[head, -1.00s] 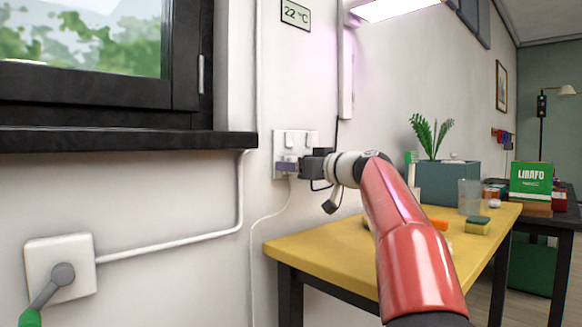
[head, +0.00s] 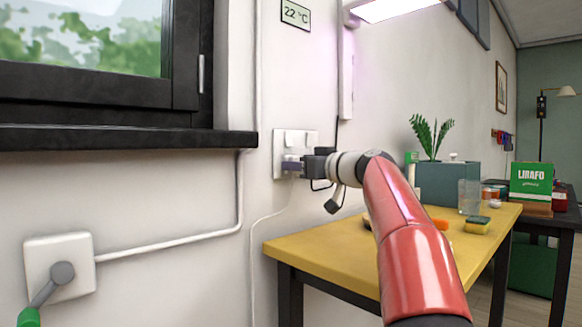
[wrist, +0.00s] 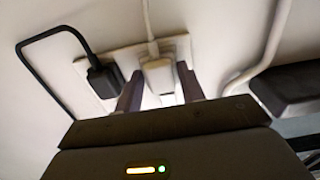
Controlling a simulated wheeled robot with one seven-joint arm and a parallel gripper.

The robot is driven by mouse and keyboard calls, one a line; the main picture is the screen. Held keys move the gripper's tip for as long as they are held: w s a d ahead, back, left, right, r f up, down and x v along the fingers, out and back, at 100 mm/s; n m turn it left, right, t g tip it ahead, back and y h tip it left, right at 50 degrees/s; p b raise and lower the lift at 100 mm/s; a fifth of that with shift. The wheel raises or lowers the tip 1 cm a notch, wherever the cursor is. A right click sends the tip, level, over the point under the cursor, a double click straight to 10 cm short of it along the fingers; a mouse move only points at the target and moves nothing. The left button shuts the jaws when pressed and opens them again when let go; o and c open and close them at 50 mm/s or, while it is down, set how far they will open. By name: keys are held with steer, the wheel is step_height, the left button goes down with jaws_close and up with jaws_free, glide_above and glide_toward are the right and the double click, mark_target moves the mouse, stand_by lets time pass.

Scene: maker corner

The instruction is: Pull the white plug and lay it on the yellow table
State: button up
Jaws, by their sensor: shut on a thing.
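The white plug (wrist: 158,74) is between the two fingers of my gripper (wrist: 162,88) in the wrist view, with its white cord running up from it. My gripper (head: 291,166) is shut on it, close in front of the wall socket plate (head: 279,141). The plate also shows in the wrist view (wrist: 122,57). The fingers hide most of the plug in the head view, and I cannot tell whether its pins are still in the socket. The yellow table (head: 322,254) stands below and to the right of the socket.
A black plug (wrist: 104,78) with a black cord sits beside the white one. The table holds a sponge (head: 477,226), an orange object (head: 440,224), a clear glass (head: 469,197) and a planter (head: 447,184). The table's near left part looks clear.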

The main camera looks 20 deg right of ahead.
steer(key=shift+b+v, duration=1.55)
steer(key=shift+v, duration=1.15)
